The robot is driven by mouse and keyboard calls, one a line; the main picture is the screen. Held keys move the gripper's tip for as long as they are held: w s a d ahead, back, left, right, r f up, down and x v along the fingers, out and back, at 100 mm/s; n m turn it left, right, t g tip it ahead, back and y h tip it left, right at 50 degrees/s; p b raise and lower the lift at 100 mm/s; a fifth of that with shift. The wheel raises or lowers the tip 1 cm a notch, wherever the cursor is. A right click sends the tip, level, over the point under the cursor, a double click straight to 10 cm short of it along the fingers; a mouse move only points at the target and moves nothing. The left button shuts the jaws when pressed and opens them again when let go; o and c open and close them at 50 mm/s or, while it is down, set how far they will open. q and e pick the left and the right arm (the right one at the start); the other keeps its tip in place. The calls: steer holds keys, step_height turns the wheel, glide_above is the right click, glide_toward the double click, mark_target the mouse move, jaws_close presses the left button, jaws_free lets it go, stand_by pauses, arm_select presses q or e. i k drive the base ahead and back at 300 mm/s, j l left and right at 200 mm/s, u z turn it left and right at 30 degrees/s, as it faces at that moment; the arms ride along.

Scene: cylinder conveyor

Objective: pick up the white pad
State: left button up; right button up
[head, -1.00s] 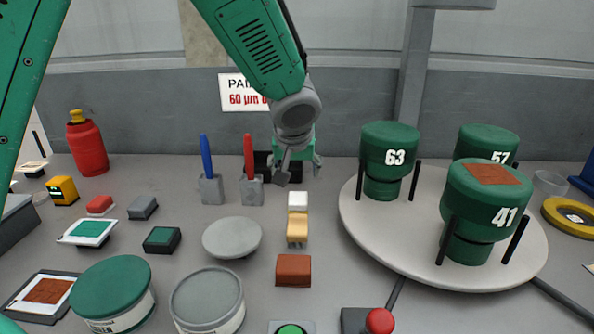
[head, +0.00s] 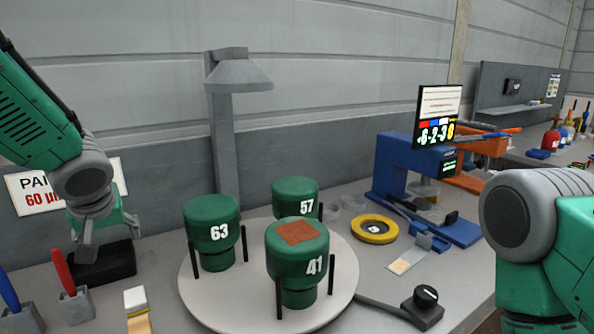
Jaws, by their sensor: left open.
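A small white pad (head: 135,298) with a tan part (head: 139,323) in front of it lies on the table at the lower left, partly cut off by the bottom edge. My left gripper (head: 98,238) is open and empty at the left, above and behind the pad, clear of it and near a black block. My right arm (head: 545,240) shows at the right edge, but its gripper is out of view.
A round white turntable (head: 205,303) carries green cylinders marked 63, 57 and 41, with black posts. Brush handles, red (head: 64,270) and blue (head: 8,290), stand left of the pad. A yellow ring (head: 374,229) and a blue press (head: 400,165) are to the right.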

mark_target(136, 299)
steer(key=k+l, duration=0.8)
steer(key=k, duration=0.05)
